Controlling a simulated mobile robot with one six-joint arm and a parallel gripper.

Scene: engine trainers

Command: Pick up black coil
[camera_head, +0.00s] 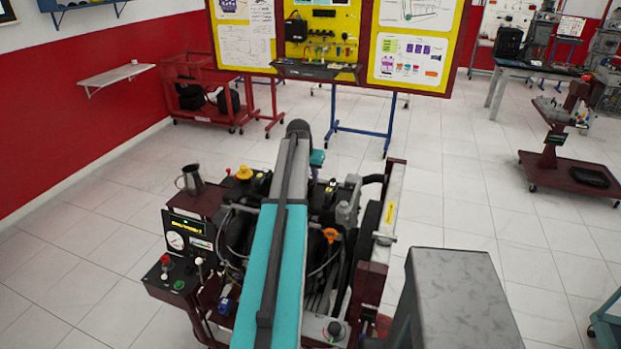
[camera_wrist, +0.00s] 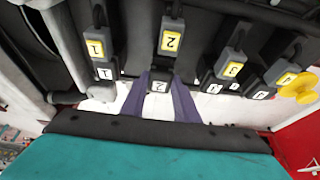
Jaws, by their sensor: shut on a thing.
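In the wrist view several black coils stand in a row, with yellow number labels on top and white number tags below. The black coil (camera_wrist: 172,42) with a yellow 2 is at upper middle. My gripper (camera_wrist: 160,76) reaches up to it with two purple-grey fingers. They are shut on the lower part of this coil, around its white tag marked 2 (camera_wrist: 158,87). The coil with a yellow 1 (camera_wrist: 96,46) is to the left, apart from the fingers. In the head view my arm crosses the engine and hides the coil and the fingertips.
The engine trainer (camera_head: 335,195) has a control panel (camera_head: 188,240) on its left and a metal jug (camera_head: 190,180) beside it. A yellow cap (camera_wrist: 300,88) is close by at right in the wrist view. The tiled floor is clear at left.

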